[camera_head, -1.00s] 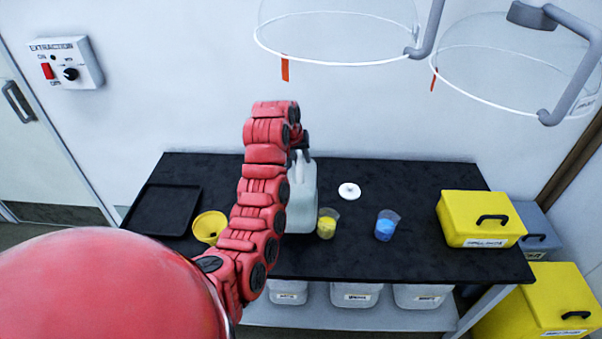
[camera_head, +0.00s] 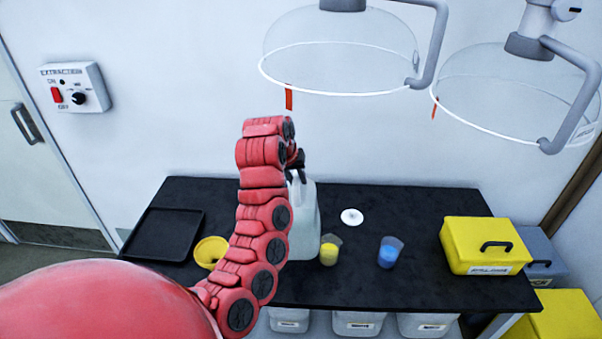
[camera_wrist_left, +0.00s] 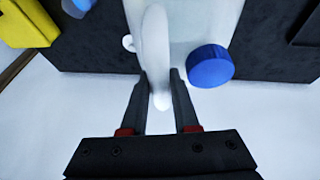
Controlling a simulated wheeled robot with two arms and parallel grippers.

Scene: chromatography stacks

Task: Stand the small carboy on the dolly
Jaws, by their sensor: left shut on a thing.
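The small carboy (camera_head: 304,222) is a pale, translucent jug above the middle of the black bench. The left wrist view shows its white body (camera_wrist_left: 195,18) and blue cap (camera_wrist_left: 210,66). My left gripper (camera_head: 297,170) is at its top, and my red arm hides the carboy's left side. In the left wrist view my left gripper (camera_wrist_left: 160,82) has a finger on each side of the white handle and is shut on it. I cannot tell whether the carboy's base touches the bench. I cannot make out a dolly. My right gripper is not in view.
On the bench (camera_head: 400,285) are a black tray (camera_head: 163,236), a yellow funnel-like bowl (camera_head: 209,250), beakers with yellow (camera_head: 329,252) and blue (camera_head: 388,256) contents, a white disc (camera_head: 352,216) and a yellow box (camera_head: 482,246). Clear hoods (camera_head: 340,55) hang above.

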